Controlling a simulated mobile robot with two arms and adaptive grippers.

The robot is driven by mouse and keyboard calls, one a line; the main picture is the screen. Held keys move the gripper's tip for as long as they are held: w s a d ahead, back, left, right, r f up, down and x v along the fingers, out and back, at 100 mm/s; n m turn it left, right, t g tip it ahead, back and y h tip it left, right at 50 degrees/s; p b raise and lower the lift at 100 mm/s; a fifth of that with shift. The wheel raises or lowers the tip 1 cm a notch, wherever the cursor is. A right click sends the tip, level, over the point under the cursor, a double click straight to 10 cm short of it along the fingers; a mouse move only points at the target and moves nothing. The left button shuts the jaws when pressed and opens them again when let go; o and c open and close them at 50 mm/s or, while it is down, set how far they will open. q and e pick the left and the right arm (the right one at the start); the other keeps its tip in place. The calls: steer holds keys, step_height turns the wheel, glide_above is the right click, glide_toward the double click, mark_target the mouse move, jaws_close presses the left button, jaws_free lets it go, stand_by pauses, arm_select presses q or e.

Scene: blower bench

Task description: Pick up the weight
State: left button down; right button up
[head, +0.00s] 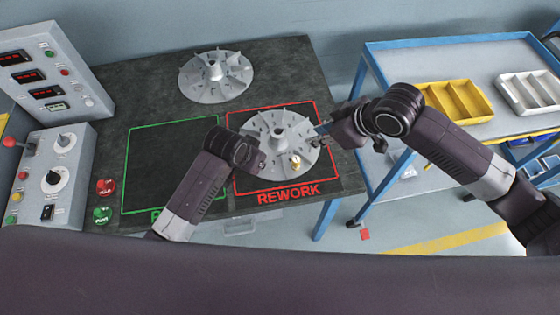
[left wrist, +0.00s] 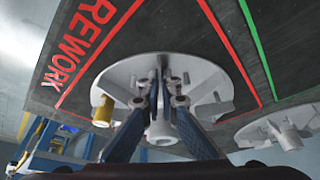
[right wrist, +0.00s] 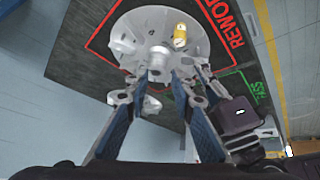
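The weight (head: 296,162) is a small brass-coloured cylinder on the near right part of a grey finned impeller (head: 279,128) inside the red REWORK outline. It also shows in the left wrist view (left wrist: 103,111) and the right wrist view (right wrist: 181,35). My right gripper (head: 325,133) is open at the impeller's right side, apart from the weight. My left gripper (left wrist: 160,85) has its fingers close together over the impeller's left side, away from the weight. I cannot tell whether a fin is between them. The head view largely hides its fingertips.
A second grey impeller (head: 215,76) sits at the back of the dark bench. The green-outlined area (head: 165,160) is empty. Control boxes (head: 50,180) stand at the left. A blue-framed table with yellow (head: 455,101) and white trays (head: 528,92) is at the right.

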arm_select(q)
steer(key=shift+s+f, duration=0.15)
steer(key=shift+f, duration=0.05)
arm_select(e)
steer(key=w+a+r+n+t+y, duration=0.2)
steer(key=w+r+n+t, duration=0.2)
steer(key=w+r+t, duration=0.5)
steer(key=s+a+r+n+g+y, duration=0.2)
steer(key=a+r+n+y, duration=0.55)
steer(key=r+n, duration=0.4)
steer(key=s+a+f+n+g, duration=0.3)
steer(key=s+f+n+g, duration=0.8)
steer(key=n, duration=0.5)
arm_select(q)
steer(key=shift+s, duration=0.1)
steer(key=shift+f, duration=0.1)
arm_select(e)
steer(key=n+t+h, duration=0.1)
steer(key=n+h, duration=0.5)
steer(key=h, duration=0.4)
glide_toward(297, 159)
steer(key=x, duration=0.5)
steer(key=shift+s+a, duration=0.15)
steer(key=shift+a, duration=0.2)
steer(key=shift+d+x, duration=0.15)
steer(key=shift+x, duration=1.15)
steer(key=shift+d+x, duration=0.2)
steer(key=shift+x, duration=1.1)
steer(key=shift+f, duration=0.1)
